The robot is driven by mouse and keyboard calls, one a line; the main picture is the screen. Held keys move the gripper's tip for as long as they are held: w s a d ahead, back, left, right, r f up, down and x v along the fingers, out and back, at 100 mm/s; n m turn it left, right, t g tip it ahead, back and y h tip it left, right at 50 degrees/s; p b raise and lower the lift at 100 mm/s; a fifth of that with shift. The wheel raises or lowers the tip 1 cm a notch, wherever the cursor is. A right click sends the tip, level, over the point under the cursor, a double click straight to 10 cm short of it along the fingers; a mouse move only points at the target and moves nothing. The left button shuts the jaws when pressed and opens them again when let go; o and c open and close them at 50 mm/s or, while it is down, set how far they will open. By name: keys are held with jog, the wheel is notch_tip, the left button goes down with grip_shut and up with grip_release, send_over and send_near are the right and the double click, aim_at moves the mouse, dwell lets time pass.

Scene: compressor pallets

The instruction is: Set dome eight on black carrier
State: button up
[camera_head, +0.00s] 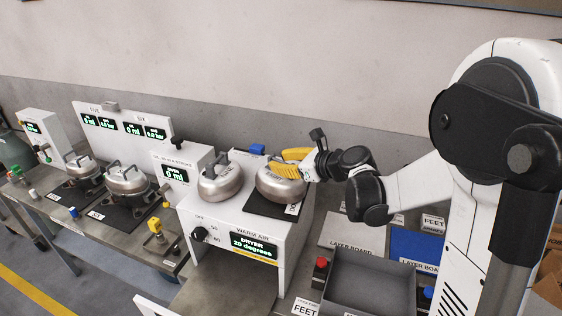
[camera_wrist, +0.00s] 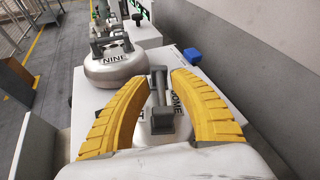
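A silver dome (camera_head: 279,188) with a handle sits at the right of the white warm-air dryer's top, over a dark square mat (camera_head: 262,209) with a white label. My gripper (camera_head: 292,162), with yellow fingers, is at the top of this dome. In the wrist view, the open fingers (camera_wrist: 160,85) stand on either side of the dome's grey handle (camera_wrist: 159,88), with gaps visible. The dome's label (camera_wrist: 178,101) is partly hidden, so I cannot read its number. A second dome (camera_head: 220,182) sits to its left; it reads NINE in the wrist view (camera_wrist: 115,68). I cannot tell which thing is the black carrier.
The dryer (camera_head: 228,222) has a knob and display in front. Two more domes (camera_head: 128,181) (camera_head: 82,166) stand on black mats at the left bench. At right are a grey tray (camera_head: 372,280), layer boards (camera_head: 353,236) and a red button (camera_head: 321,264). A wall runs behind.

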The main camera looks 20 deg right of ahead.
jog(key=p+v, duration=0.1)
jog(key=v, duration=1.1)
jog(key=s+a+f+n+g+h, duration=0.35)
jog(key=s+a+n, duration=0.45)
jog(key=s+n, duration=0.55)
jog(key=s+d+n+h, duration=0.2)
jog(key=s+n, duration=0.5)
jog(key=n, duration=0.7)
jog(key=shift+f+g+h, duration=0.2)
jog(key=shift+g+h, duration=0.25)
jog(key=shift+h, duration=0.3)
